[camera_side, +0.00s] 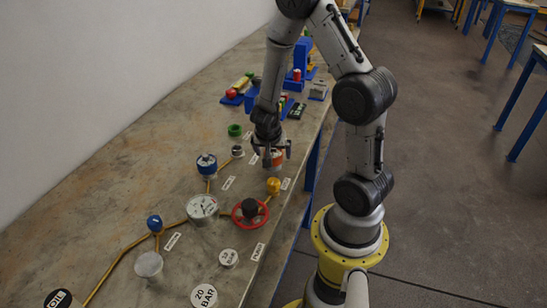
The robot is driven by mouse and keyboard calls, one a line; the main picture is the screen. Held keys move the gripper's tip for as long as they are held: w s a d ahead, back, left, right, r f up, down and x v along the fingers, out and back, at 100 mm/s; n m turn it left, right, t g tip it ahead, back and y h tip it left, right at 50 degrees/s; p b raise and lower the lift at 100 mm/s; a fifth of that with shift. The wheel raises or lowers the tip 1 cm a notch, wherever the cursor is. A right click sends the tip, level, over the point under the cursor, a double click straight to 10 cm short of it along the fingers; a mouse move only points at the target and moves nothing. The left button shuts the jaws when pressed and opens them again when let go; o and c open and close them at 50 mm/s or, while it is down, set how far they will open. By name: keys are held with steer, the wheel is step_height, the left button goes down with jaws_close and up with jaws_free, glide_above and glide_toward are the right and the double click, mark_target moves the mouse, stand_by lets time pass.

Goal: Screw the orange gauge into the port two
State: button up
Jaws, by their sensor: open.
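The orange gauge (273,159) is a short orange cylinder near the table's right edge. My gripper (272,154) points down over it, with one finger on each side. The jaws are open, and the gripper's body hides the gauge's top. I cannot tell whether the fingers touch it or what it rests on. A yellow fitting (273,185) stands just in front of the gauge, at a pipe end. Port labels are too small to read, so I cannot tell which is port two.
Blue equipment (299,70) stands at the back. The table's left side is clear.

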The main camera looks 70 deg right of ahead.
steer(key=shift+x, duration=1.05)
jaws_close()
steer(key=shift+r, duration=0.2)
